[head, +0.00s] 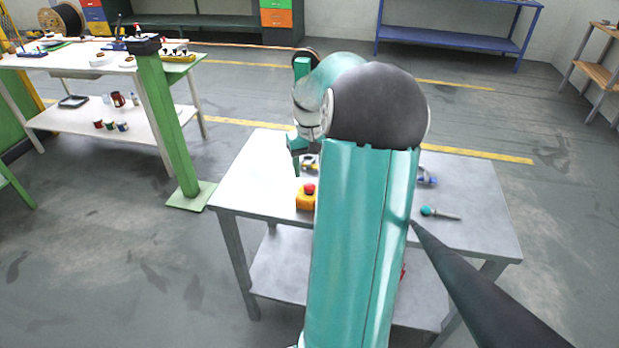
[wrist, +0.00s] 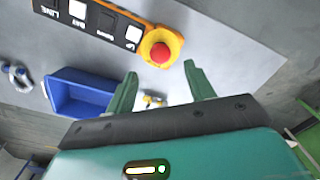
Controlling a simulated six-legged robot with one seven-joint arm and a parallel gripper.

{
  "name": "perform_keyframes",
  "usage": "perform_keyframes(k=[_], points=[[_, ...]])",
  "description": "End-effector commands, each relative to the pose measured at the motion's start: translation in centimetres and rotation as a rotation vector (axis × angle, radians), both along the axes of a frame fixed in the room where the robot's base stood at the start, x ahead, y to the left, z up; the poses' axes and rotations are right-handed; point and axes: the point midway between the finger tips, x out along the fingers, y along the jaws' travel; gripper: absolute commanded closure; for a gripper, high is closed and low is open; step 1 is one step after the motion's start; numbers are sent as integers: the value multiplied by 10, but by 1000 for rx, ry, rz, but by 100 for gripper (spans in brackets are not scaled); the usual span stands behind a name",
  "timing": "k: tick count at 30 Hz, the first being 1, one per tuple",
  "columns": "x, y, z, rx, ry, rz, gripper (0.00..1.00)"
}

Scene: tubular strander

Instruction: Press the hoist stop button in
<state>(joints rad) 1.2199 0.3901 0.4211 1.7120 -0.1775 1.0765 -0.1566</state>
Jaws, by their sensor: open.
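A red button (wrist: 161,53) sits on a yellow housing (wrist: 174,38) in the upper middle of the wrist view. In the head view the red button (head: 309,189) stands on its yellow housing (head: 304,203) at the left part of the grey table. My gripper (wrist: 162,84) is open and empty, its two green fingers spread, with the button beyond the gap between their tips and not touched. In the head view my gripper (head: 296,160) hangs above the table, behind the button, partly hidden by my arm. Whether the button is pressed in cannot be told.
A black labelled strip (wrist: 92,20) with white squares, "LINE" and "BAY" readable, runs up to the button housing. A blue bin (wrist: 65,98), a metal shackle (wrist: 17,75) and a small yellow item (wrist: 153,99) lie nearby. A green post (head: 168,125) stands left of the grey table (head: 470,218).

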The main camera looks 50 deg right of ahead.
Motion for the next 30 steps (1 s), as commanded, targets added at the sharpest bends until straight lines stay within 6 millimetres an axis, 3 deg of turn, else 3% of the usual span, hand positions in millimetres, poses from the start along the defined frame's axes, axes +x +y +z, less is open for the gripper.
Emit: perform_keyframes(k=[6,12,30], points=[[0,0,48,-2,-1,0,46],[0,0,72,0,0,1,46],[0,0,76,1,0,1,46]])
